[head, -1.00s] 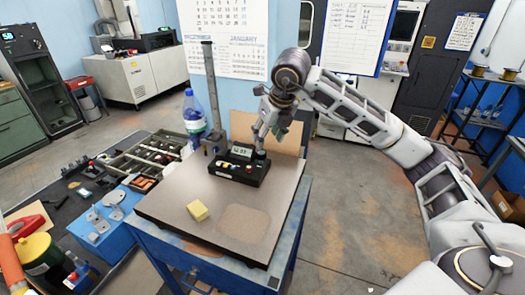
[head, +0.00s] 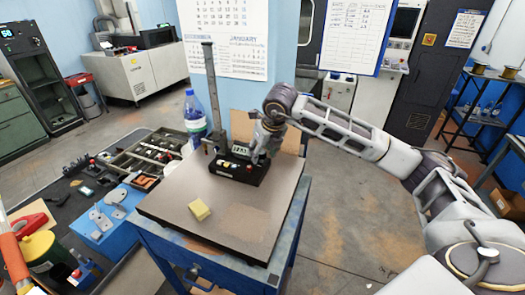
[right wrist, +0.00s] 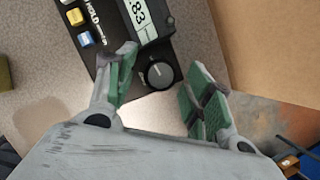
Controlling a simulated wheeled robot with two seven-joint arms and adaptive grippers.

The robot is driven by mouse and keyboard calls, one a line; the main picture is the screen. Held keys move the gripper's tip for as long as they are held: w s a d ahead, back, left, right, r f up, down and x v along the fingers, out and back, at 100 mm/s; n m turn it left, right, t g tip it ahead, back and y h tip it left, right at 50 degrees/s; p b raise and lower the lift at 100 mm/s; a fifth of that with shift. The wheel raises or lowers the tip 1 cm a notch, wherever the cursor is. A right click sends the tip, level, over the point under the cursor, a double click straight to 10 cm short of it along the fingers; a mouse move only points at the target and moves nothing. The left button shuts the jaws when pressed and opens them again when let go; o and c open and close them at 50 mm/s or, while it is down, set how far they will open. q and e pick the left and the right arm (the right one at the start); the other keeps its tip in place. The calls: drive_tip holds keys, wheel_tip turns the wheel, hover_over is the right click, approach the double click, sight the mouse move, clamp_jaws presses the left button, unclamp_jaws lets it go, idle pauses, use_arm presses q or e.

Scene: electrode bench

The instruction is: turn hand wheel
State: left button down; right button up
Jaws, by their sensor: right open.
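The hand wheel (right wrist: 158,74) is a small round black knob with a pale mark, on the dark control box (head: 232,166) with a digital display. In the right wrist view the display reads "83" at its visible end, with yellow and blue buttons beside it. My right gripper (right wrist: 161,66) is open and empty. Its green-padded fingers stand on either side of the hand wheel, with a visible gap to it. In the head view my right gripper (head: 262,150) comes down over the right end of the box and hides the wheel. My left gripper is not in view.
The box stands on a grey plate (head: 170,212) on a blue bench. A metal column (head: 211,90) and a water bottle (head: 195,118) stand left of the box. A yellow block (head: 199,209) lies in front. A brown board (head: 290,138) stands behind.

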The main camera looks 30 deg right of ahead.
drive_tip(key=c, duration=1)
